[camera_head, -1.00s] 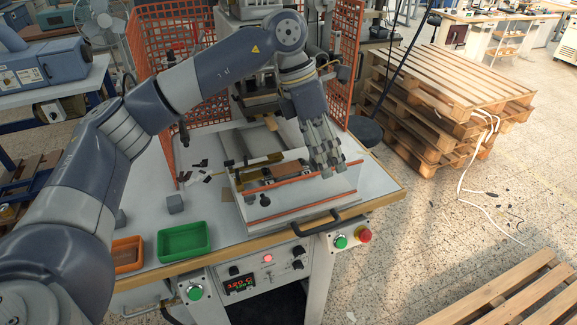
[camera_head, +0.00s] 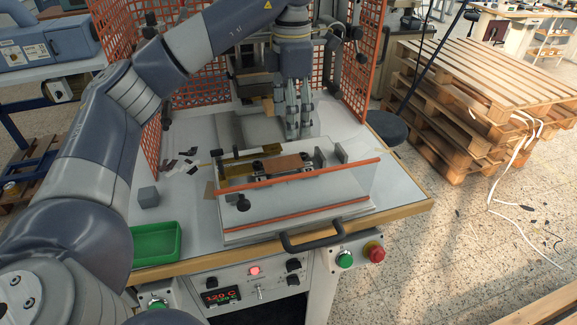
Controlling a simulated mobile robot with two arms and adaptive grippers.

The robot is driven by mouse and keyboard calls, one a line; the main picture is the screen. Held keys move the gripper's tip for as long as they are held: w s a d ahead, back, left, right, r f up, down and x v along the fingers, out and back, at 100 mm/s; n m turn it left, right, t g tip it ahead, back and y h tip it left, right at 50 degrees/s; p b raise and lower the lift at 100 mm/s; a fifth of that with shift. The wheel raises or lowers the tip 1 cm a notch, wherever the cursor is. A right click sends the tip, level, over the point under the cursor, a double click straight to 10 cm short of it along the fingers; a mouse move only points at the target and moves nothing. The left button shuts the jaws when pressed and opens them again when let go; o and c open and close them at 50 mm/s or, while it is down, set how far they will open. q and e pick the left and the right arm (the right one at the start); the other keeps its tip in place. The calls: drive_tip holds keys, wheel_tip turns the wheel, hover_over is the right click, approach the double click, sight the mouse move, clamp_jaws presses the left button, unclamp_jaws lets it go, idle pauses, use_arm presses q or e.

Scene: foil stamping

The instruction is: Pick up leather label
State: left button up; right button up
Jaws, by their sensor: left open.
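The leather label (camera_head: 281,165) is a flat brown piece lying in the dark holder on the stamping fixture (camera_head: 345,183), behind its orange-edged clear front guard. My left gripper (camera_head: 298,134) points straight down with its fingers apart and nothing between them. In the picture its fingertips show just above the label, toward its right end. They look clear of the label, but the exact height and depth gap is hard to judge. My right gripper is out of view.
A green tray (camera_head: 155,243) and a grey cube (camera_head: 148,197) are on the table at left. The press (camera_head: 257,84) stands behind the gripper inside orange mesh guards (camera_head: 345,60). A black handle (camera_head: 312,240) and buttons line the front. Pallets (camera_head: 470,100) stand at right.

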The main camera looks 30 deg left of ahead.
use_arm(q)
hover_over(289, 162)
wheel_tip(289, 162, down, 5)
drive_tip(key=shift+s+d+r+b, duration=0.1)
drive_tip(key=shift+s+r+b, duration=0.1)
drive_tip(key=shift+b, duration=0.1)
drive_tip(key=f+p, duration=0.1)
drive_tip(key=f, duration=0.4)
drive_tip(key=shift+w+a+f+p, duration=0.1)
drive_tip(key=shift+w+a+p, duration=0.1)
drive_tip(key=shift+p, duration=0.2)
drive_tip(key=shift+f, duration=0.15)
drive_tip(key=c, duration=0.8)
